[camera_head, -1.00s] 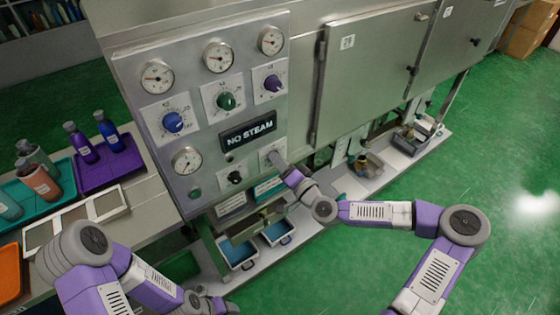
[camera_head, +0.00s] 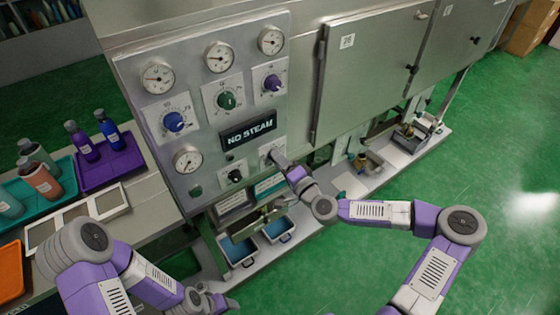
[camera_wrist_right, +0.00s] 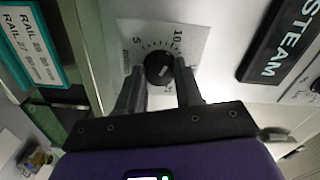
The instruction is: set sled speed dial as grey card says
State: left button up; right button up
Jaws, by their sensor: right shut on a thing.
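The steel control panel (camera_head: 245,110) carries several dials and gauges. My right gripper (camera_head: 279,160) is at the lower right dial (camera_head: 266,151), shut on its black knob (camera_wrist_right: 159,67), one finger on each side in the right wrist view. The dial's white plate (camera_wrist_right: 190,38) shows 5 and 10; the exact setting is hard to read. A grey card (camera_head: 231,204) sits below the panel, its text too small to read. Beside it is a teal-edged card (camera_head: 269,184), with rail lines readable in the right wrist view (camera_wrist_right: 32,48). My left gripper (camera_head: 218,302) is low, away from the panel, its fingers unclear.
A "NO STEAM" sign (camera_head: 248,132) is just above the held dial. Another black knob (camera_head: 235,175) is to its left. Blue bins (camera_head: 238,250) stand below the panel. Trays of bottles (camera_head: 110,165) are on the left bench. Green floor is open at right.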

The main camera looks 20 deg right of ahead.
jog(key=o, duration=1)
jog(key=shift+o, duration=0.2)
jog(key=p+v, duration=0.1)
jog(key=v, duration=0.6)
jog(key=shift+s, duration=0.3)
jog(key=s+a+f+n+g+y, duration=0.1)
jog(key=s+a+f+n+g, duration=0.1)
jog(key=s+a+f+g, duration=0.45)
jog(key=s+a+f+n+g+y, duration=0.1)
jog(key=s+a+f+n+g, duration=0.2)
jog(key=a+f, duration=0.65)
jog(key=s+d+f+n+g+h, duration=0.1)
jog(key=s+d+f+g+h, duration=0.1)
jog(key=s+f, duration=0.4)
jog(key=s+d+f+n+g+h, duration=0.2)
jog(key=s+d+f+g, duration=0.3)
jog(key=s+f, duration=0.1)
jog(key=shift+d+f, duration=0.25)
jog(key=shift+f, duration=0.55)
